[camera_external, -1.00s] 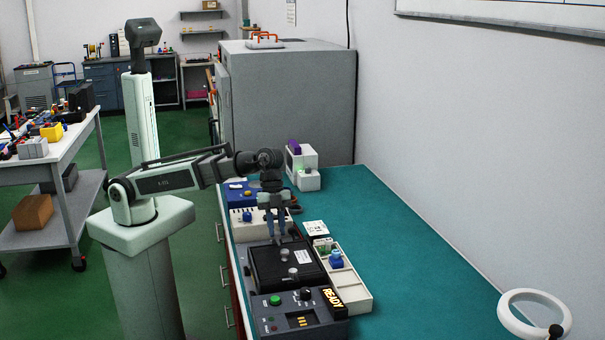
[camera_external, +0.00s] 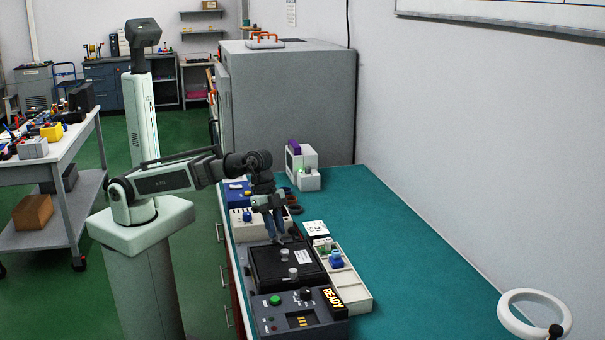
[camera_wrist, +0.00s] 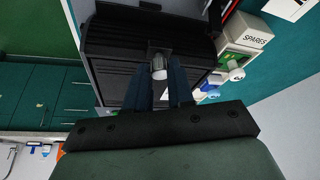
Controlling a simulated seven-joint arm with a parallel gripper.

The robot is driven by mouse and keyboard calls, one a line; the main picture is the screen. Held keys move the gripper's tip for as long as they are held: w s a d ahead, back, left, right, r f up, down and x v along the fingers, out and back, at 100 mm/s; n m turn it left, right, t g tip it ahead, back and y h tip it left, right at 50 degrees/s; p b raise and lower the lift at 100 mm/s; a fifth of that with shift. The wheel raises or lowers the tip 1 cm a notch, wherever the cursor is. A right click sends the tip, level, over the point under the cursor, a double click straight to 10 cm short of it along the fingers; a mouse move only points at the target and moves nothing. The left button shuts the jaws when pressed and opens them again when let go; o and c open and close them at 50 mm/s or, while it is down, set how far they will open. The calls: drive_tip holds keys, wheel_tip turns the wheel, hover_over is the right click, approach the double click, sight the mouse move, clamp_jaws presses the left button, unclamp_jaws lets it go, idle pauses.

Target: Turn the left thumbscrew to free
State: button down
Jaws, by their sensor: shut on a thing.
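The black lidded box (camera_external: 266,269) lies on the bench, with two silver knobs (camera_external: 284,254) (camera_external: 293,273) showing along its lid. My gripper (camera_external: 278,240) points down at the far end of this lid. In the wrist view a ribbed silver thumbscrew (camera_wrist: 159,68) with a pale end stands between the tips of my gripper (camera_wrist: 160,76). The fingers are shut on it, one on each side. It sits against a dark bracket.
A white unit (camera_external: 240,228) stands behind.

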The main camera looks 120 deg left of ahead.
drive_tip(key=n, duration=0.2)
drive_tip(key=n+y, duration=0.1)
drive_tip(key=n, duration=0.1)
drive_tip(key=n+y, duration=0.1)
drive_tip(key=n, duration=0.1)
drive_tip(key=shift+d, duration=0.3)
drive_tip(key=n+y, duration=0.1)
drive_tip(key=n, duration=0.2)
drive_tip(key=n+y, duration=0.1)
drive_tip(key=n, duration=0.2)
drive_tip(key=shift+w+d+n+g+y, duration=0.1)
drive_tip(key=shift+d+n+g+y, duration=0.1)
drive_tip(key=shift+n+g+y, duration=0.15)
drive_tip(key=c, duration=1)
unclamp_jaws()
drive_tip(key=v, duration=1.4)
drive_tip(key=shift+w, duration=0.15)
drive_tip(key=shift+f, duration=0.15)
